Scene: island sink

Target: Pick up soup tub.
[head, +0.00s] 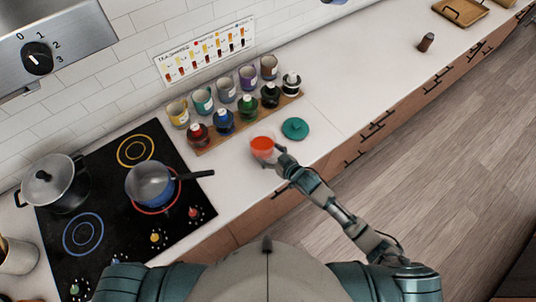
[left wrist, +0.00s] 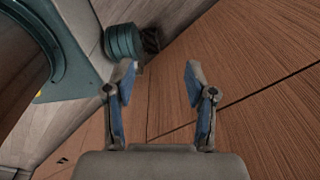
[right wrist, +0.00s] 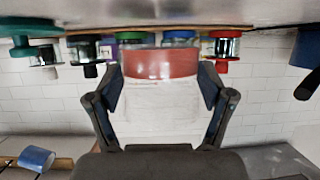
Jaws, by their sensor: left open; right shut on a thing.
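The soup tub (head: 262,147) is a small clear tub with red-orange soup, at the front of the counter. My right gripper (head: 274,158) is shut on it. In the right wrist view, which looks upside down, the tub (right wrist: 160,98) is between the two fingers (right wrist: 162,88), its red part toward the counter. I cannot tell whether it touches the counter. My left gripper (left wrist: 160,78) is open and empty in the left wrist view, facing brown wooden cabinet fronts. It does not show in the head view.
A teal lid (head: 295,128) lies just right of the tub. Behind stands a wooden rack (head: 203,145) with several coloured jars and bottles. The black cooktop (head: 110,231) at left holds a saucepan (head: 150,184) and a lidded pot (head: 54,184). The counter to the right is mostly clear.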

